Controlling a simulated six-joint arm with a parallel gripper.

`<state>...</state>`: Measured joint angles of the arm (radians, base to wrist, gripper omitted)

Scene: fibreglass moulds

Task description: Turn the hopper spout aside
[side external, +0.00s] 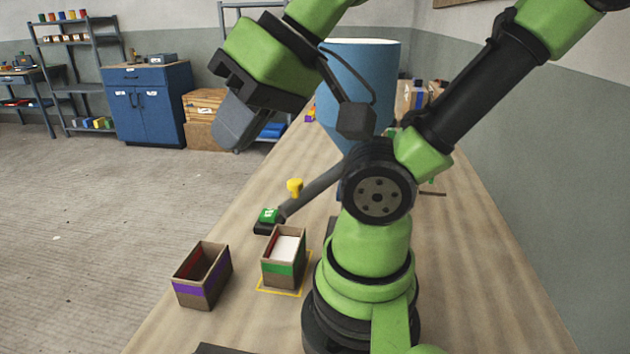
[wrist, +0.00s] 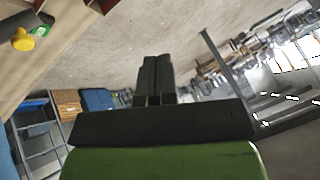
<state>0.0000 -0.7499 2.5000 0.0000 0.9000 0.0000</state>
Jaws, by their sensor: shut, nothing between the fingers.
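The blue hopper (side external: 385,62) stands on the bench behind my arm, which hides part of it. A grey spout tube (side external: 314,190) slopes down to the left from behind my arm. In the wrist view the knob (wrist: 23,40) and green piece (wrist: 42,31) are at the upper left. My gripper (side external: 236,140) is shut and empty, high to the left of the knob and apart from it. Its fingers (wrist: 153,66) are together.
A green-banded box (side external: 284,268) with white contents stands inside a yellow outline in front of the spout end. A purple-banded box (side external: 187,292) stands to its left near the bench edge. A blue cabinet (side external: 150,104) and shelves are far behind. Bare bench lies at right.

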